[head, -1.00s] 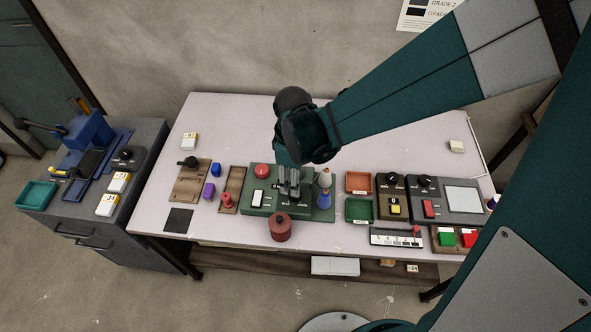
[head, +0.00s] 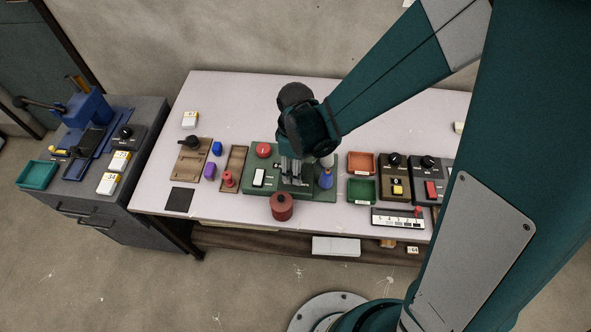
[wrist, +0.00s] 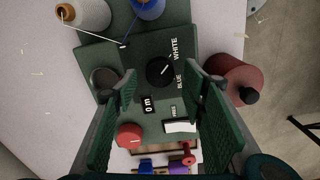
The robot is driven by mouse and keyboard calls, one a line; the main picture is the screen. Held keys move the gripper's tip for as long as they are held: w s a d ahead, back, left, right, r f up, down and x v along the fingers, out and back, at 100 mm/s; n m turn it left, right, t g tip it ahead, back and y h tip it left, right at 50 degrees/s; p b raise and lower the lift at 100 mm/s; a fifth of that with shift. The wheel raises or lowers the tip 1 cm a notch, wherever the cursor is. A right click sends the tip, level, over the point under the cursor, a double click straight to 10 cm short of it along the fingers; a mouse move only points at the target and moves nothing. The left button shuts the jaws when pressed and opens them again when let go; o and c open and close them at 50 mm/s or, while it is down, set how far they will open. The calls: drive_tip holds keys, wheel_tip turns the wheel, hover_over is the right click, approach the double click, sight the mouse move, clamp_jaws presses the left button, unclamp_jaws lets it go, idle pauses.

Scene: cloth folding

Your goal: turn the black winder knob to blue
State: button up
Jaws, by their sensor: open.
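The black winder knob (wrist: 160,72) sits on the green winder panel (wrist: 185,22) in the wrist view. The words WHITE and BLUE are printed beside it. A light mark on the knob appears to point toward WHITE. My gripper (wrist: 160,95) is open, its two green pads on either side of the lower picture, and nothing is between them. The knob shows just beyond the pad tips; I cannot tell the gap. In the head view my gripper (head: 291,172) hangs over the green winder base (head: 318,192) and hides the knob there.
On the winder are a red button (wrist: 130,135), a white switch (wrist: 180,127), a counter reading 0 m (wrist: 149,104), a white spool (wrist: 85,14) and a blue spool (wrist: 148,8). A dark red pot (wrist: 232,78) stands close beside the panel. Orange (head: 361,163) and green trays (head: 362,190) lie right.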

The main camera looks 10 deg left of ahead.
drive_tip(key=shift+f, duration=0.95)
drive_tip(key=c, duration=0.9)
